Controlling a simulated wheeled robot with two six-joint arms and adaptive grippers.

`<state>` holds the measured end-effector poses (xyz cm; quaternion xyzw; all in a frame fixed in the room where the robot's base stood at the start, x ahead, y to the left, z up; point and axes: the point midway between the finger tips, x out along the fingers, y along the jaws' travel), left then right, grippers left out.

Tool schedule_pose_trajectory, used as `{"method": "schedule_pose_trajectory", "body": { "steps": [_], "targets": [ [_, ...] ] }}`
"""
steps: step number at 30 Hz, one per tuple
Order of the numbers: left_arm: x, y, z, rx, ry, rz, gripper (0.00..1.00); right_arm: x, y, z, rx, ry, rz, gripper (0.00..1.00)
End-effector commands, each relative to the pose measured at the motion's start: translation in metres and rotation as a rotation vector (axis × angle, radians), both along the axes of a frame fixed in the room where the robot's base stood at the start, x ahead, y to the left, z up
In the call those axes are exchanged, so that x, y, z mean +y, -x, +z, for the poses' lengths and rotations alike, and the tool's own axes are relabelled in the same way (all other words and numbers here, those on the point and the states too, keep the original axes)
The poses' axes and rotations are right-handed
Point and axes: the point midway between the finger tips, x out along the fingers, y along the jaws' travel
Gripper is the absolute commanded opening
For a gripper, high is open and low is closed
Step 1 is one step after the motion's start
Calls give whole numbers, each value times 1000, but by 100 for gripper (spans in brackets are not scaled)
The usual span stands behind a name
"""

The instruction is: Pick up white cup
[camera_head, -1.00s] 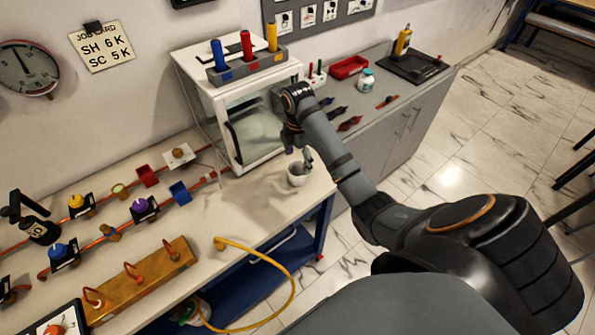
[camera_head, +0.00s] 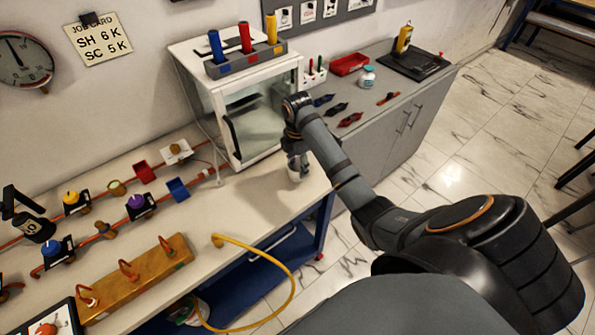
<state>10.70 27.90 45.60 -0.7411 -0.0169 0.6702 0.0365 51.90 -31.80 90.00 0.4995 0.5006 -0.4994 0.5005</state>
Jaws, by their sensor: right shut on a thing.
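The white cup (camera_head: 293,175) stands near the right end of the workbench, in front of the glass-fronted white cabinet. It looks upright. My right gripper (camera_head: 296,162) reaches down onto it from above and is shut on it. The fingers and wrist hide part of the cup's rim and far side. I cannot tell whether the cup's base touches the bench. My left gripper is not in view.
The white cabinet (camera_head: 203,72) stands close behind the gripper, with a rack of coloured tubes (camera_head: 245,62) on top. A yellow hose (camera_head: 262,254) loops over the bench's front edge. Valves and a brass manifold (camera_head: 137,278) fill the left. Bare bench (camera_head: 228,213) lies left of the cup.

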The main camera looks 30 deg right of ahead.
Motion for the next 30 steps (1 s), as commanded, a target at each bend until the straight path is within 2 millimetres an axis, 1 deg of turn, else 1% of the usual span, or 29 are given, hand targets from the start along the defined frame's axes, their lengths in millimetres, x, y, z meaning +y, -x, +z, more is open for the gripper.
{"method": "schedule_pose_trajectory", "body": {
  "steps": [1,3,11,14,17,18,21,28,30],
  "targets": [
    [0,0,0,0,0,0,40,0,0,0,0,0,0,30],
    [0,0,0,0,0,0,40,0,0,0,0,0,0,21],
    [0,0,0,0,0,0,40,0,0,2,0,1,0,20],
    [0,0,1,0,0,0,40,-1,-1,9,-1,1,0,20],
    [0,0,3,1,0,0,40,-1,-1,24,-3,2,-1,20],
    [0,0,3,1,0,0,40,-1,-1,32,-4,2,-1,20],
    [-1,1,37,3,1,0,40,5,13,58,3,1,1,20],
    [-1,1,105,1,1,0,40,20,49,109,2,1,1,20],
    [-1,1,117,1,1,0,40,29,71,114,4,0,3,20]
  ]
}}
